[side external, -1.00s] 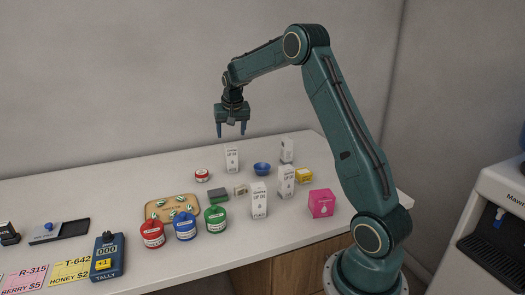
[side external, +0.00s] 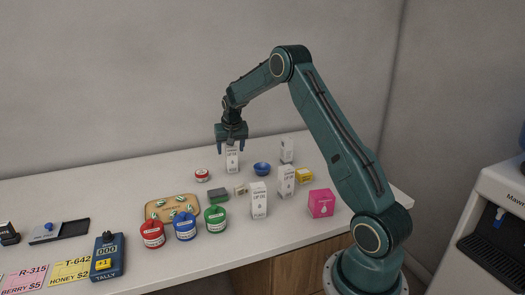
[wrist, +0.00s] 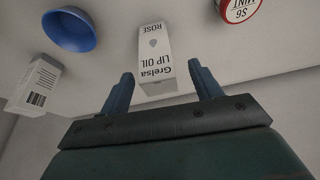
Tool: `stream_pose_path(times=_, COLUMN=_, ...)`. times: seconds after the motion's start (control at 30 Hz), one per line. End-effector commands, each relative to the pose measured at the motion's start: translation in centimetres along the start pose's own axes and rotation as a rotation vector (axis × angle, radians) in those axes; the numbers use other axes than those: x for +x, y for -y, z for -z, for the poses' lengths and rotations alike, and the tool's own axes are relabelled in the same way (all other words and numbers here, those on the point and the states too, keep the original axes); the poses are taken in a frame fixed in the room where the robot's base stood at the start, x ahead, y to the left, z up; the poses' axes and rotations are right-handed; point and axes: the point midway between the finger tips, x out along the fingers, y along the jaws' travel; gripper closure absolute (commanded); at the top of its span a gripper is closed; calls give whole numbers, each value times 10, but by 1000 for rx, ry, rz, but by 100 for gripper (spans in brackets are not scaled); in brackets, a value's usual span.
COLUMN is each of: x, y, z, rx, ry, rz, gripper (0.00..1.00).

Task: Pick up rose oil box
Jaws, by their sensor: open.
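The rose oil box is a white upright carton (wrist: 155,50) whose upside-down label in the wrist view reads "Grelsa LIP OIL ROSE". In the side view the same box (side external: 232,162) stands at the back of the counter, its top partly hidden by my gripper. My gripper (side external: 231,147) is open, pointing down at the top of this box. In the wrist view its two fingers (wrist: 163,85) are spread, one on each side of the box's near end. I cannot tell whether either finger touches it.
A red-and-white tin (side external: 201,175) stands left of the box and a blue bowl (side external: 262,169) to its right. Similar white cartons (side external: 287,151) (side external: 286,181) (side external: 258,201) stand farther right and nearer. Behind the box is bare counter, then the wall.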

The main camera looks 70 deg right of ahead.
Motion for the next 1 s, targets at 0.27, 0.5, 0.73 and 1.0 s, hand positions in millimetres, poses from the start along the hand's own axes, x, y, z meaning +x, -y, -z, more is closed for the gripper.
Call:
stream_pose_path(times=0.27, x=14, y=-1, z=0, rx=0, ry=1, rz=-1, gripper=36)
stream_pose_path(times=0.5, x=41, y=-3, z=1, rx=-1, ry=1, rz=0, gripper=36)
stream_pose_path(times=0.73, x=52, y=-3, z=2, rx=-1, ry=0, rz=0, gripper=36)
stream_pose_path(times=1.0, x=51, y=-3, z=2, rx=-1, ry=0, rz=0, gripper=36)
